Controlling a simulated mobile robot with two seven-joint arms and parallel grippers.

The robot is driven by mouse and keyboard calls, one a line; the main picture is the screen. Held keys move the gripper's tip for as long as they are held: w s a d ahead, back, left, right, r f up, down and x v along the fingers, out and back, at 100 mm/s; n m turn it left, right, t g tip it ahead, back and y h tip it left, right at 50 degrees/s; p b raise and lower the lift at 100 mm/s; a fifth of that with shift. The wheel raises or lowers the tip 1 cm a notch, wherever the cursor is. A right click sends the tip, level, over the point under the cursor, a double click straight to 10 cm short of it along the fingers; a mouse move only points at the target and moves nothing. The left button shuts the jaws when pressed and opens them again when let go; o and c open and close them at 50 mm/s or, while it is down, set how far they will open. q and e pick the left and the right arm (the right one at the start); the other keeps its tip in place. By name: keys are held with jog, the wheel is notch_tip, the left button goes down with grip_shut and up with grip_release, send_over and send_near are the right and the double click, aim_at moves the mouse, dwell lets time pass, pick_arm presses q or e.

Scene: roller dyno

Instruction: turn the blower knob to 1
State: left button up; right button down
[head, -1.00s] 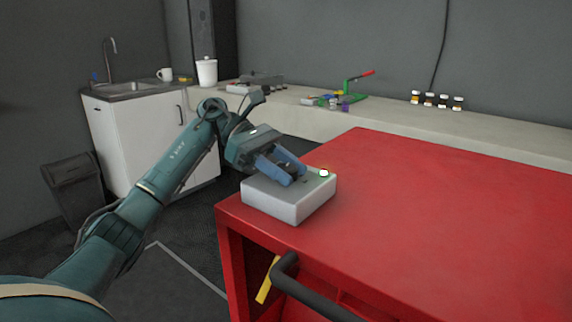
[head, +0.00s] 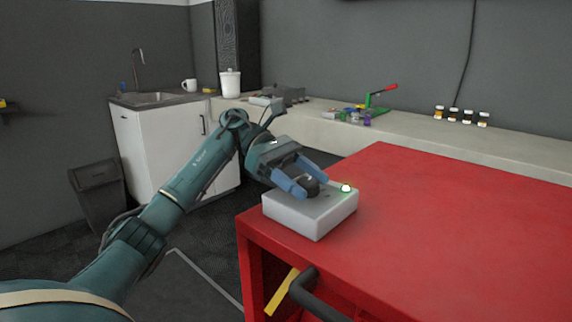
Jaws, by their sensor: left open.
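A light grey control box (head: 307,219) sits on the near left corner of the red cabinet top (head: 420,215). A dark round knob (head: 313,187) stands on top of the box, partly hidden by my left gripper. A lit whitish lamp (head: 346,188) with a green glow shows on the box's right side. My left gripper (head: 313,186) has its two blue fingers apart, one on each side of the knob. I cannot tell whether the fingers touch it. The knob's markings are not readable. My right gripper is not in view.
A black handle (head: 318,300) and a yellow strip (head: 282,291) are on the cabinet's front. The cabinet top right of the box is clear. A long counter (head: 415,136) behind holds small jars, a green tool and a white canister (head: 230,84).

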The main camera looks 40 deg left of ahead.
pick_arm(q)
jog(key=p+v, duration=0.4)
jog(key=v, duration=0.8)
jog(key=shift+a, duration=0.2)
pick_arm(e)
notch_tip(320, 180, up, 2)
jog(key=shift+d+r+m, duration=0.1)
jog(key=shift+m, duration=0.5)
